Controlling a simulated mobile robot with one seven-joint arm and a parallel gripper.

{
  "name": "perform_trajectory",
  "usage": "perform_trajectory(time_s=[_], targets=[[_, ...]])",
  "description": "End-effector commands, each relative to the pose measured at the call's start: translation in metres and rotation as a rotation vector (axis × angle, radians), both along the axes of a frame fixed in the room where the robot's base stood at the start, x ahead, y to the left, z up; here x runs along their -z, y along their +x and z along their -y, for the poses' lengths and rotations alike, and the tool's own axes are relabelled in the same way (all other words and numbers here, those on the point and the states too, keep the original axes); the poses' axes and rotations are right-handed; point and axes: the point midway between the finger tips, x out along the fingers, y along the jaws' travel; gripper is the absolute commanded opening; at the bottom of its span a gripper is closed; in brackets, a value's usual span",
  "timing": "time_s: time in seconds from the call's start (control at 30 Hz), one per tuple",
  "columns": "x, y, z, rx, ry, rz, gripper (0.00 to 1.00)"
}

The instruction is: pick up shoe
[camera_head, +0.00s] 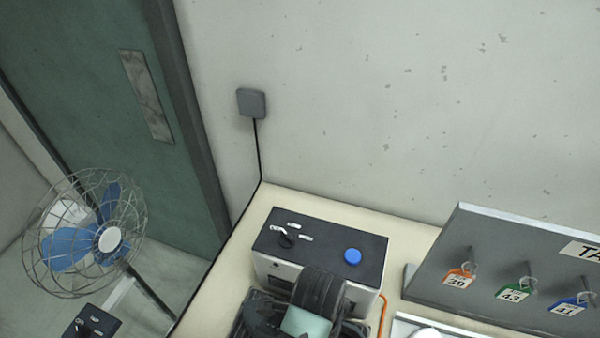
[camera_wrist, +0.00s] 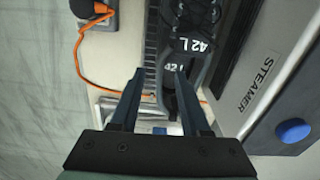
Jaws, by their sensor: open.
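In the wrist view a black shoe (camera_wrist: 205,22) lies lengthwise beside the steamer, with a white "42 L" on it. In the head view dark shapes and a mint-green block crowd the front of the steamer; I cannot clearly separate shoe from gripper there.
The steamer (camera_head: 325,240), a box with a blue button, also shows at right in the wrist view (camera_wrist: 270,85). An orange cable (camera_wrist: 88,60) runs left of the shoe. A rack (camera_head: 510,265) with numbered tags stands at right. A fan (camera_head: 85,240) stands at left.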

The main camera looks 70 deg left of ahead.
Motion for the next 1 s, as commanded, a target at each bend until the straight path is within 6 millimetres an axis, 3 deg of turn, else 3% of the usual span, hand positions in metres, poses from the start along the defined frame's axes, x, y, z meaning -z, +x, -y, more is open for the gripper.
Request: perform_trajectory(time_s=[0.1,0.37,0.7,1.0], targets=[[0.017,0.0,0.001,0.0,-0.002,-0.001,0.46],[0.035,-0.001,0.0,-0.001,0.0,0.001,0.46],[0.077,-0.005,0.0,-0.001,0.001,0.002,0.46],[0.081,-0.005,0.0,-0.001,0.003,0.004,0.46]])
